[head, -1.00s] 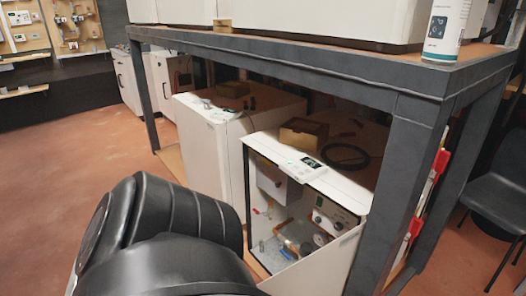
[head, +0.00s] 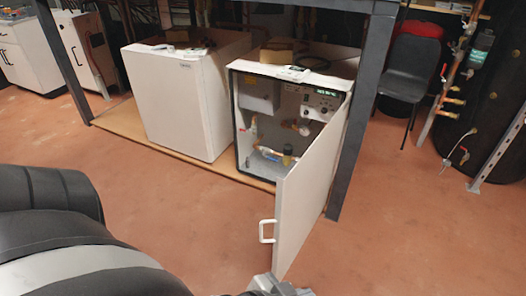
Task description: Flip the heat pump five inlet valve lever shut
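A white heat pump cabinet (head: 243,160) stands open under the dark bench frame. Its door (head: 308,190), with a white loop handle (head: 267,231), is swung out toward me. Inside are a control panel (head: 319,103), copper pipe fittings (head: 297,127) and lower valve parts (head: 270,153). I cannot tell which small part is the inlet valve lever, or its position; no number is readable. My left arm fills the lower left. A grey piece at the bottom edge, probably my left gripper (head: 277,287), is below the door's lower corner, mostly cut off. My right gripper is not in view.
A closed white cabinet (head: 178,105) stands left of the open one. A dark bench leg (head: 362,105) rises right of the open door. A black chair (head: 408,70) and wall pipes are at the right. The red floor (head: 420,225) in front is clear.

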